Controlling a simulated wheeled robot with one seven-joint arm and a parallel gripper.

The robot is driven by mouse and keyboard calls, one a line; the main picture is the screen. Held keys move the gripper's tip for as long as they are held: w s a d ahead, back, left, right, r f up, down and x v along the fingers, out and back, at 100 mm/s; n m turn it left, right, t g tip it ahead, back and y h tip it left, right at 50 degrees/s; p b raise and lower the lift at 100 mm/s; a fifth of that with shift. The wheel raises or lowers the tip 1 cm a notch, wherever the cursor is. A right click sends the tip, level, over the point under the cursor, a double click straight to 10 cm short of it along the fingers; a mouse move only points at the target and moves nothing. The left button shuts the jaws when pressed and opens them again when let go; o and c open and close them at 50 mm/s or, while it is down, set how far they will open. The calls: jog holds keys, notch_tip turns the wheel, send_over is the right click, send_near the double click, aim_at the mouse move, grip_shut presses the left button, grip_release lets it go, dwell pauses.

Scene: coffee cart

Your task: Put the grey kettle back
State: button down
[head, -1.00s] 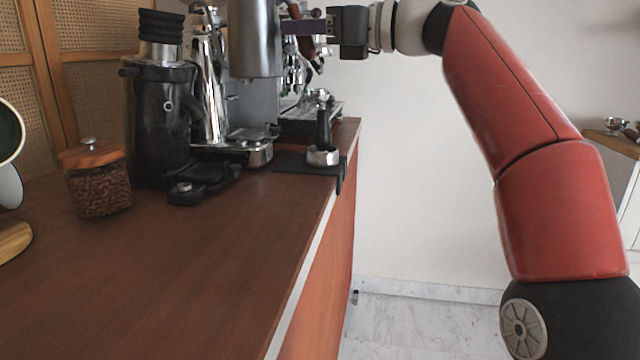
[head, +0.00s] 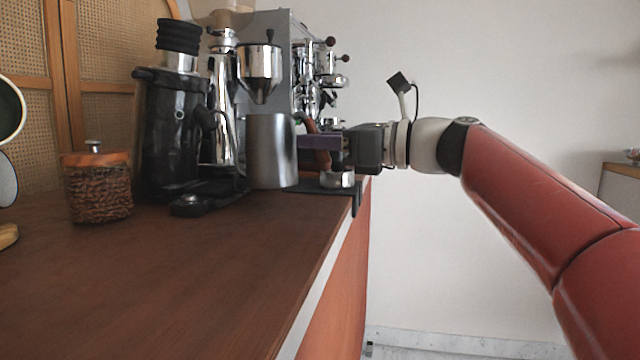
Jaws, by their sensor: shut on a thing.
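The grey kettle (head: 271,152) is a smooth metal cylinder in the middle of the head view, upright. Its brown handle (head: 322,158) is on its right side. My gripper (head: 314,142) reaches in from the right and is shut on this handle. The kettle's base is low over the brown counter (head: 190,270), in front of the coffee machines. I cannot tell whether it touches the counter.
A black grinder (head: 172,130) and a glass jar of beans (head: 97,190) stand left of the kettle. A steel grinder (head: 260,70) and an espresso machine (head: 305,75) are behind it. A tamper (head: 337,179) is just right. The front counter is clear.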

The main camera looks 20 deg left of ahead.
aim_at(320, 166)
jog(key=shift+f+b, duration=0.8)
jog(key=shift+f, duration=1.15)
jog(key=shift+f, duration=0.2)
jog(key=c, duration=1.3)
grip_release()
jog(key=shift+r, duration=0.2)
jog(key=d, duration=1.2)
jog(key=shift+s, duration=0.4)
jog(key=shift+f, duration=0.1)
